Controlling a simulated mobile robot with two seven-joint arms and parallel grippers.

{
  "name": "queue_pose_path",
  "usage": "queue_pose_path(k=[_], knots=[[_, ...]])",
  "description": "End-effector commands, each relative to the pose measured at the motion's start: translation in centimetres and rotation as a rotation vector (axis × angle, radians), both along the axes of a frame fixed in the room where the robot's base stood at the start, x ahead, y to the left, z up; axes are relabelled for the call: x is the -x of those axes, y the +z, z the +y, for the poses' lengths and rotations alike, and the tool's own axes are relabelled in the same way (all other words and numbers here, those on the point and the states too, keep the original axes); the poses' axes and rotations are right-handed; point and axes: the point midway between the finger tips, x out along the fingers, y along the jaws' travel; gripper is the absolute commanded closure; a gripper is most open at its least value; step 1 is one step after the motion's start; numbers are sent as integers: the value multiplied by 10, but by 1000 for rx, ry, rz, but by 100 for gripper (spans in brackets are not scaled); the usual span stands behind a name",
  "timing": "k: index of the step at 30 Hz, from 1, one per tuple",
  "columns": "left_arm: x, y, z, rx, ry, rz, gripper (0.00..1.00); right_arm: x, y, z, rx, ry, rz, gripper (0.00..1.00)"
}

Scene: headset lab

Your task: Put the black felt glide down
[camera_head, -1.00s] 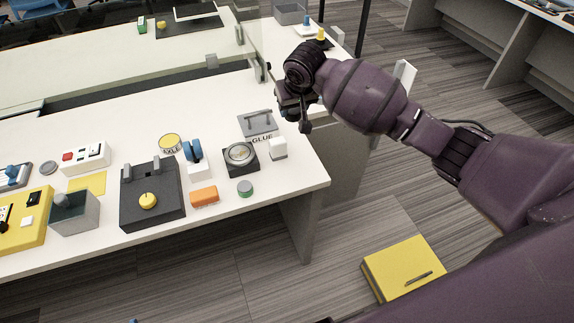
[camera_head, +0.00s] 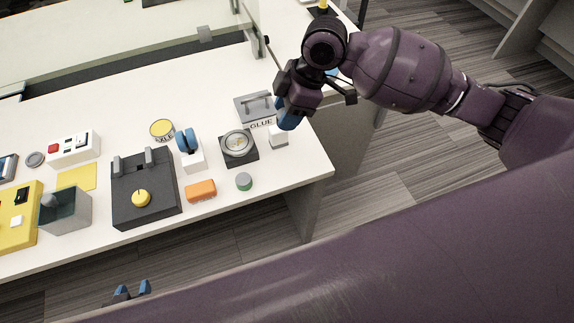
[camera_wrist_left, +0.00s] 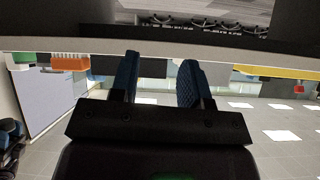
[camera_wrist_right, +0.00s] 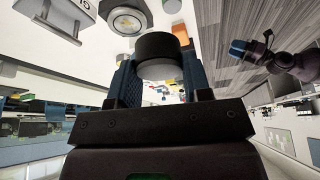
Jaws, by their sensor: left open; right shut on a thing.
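The black felt glide (camera_wrist_right: 160,46) is a short round black piece with a paler grey face, held between the blue fingers of my right gripper (camera_wrist_right: 158,78) in the right wrist view. My left gripper (camera_head: 131,289) is open and empty in front of the table's near edge. Its two blue fingers stand apart in the left wrist view (camera_wrist_left: 160,72).
The front right corner is clear.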

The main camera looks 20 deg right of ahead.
Motion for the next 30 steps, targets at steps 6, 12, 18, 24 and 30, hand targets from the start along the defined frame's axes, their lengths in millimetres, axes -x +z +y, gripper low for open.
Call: queue_pose_path(k=[6, 12, 18, 24, 30], knots=[[-2, -6, -1, -1, -3, 2, 57, 1, -48, 0, 1, 0, 8, 78], [-10, -6, -3, 1, -8, -9, 57, 1, -92, 0, 0, -2, 8, 78], [-10, -12, -4, 1, -10, -5, 57, 1, -132, 0, 1, -3, 7, 78], [-11, -11, -4, 2, -11, -11, 57, 0, -150, -1, 1, -2, 3, 78], [-10, -13, -4, 1, -11, -7, 57, 0, -162, -1, 1, -3, 4, 78]])
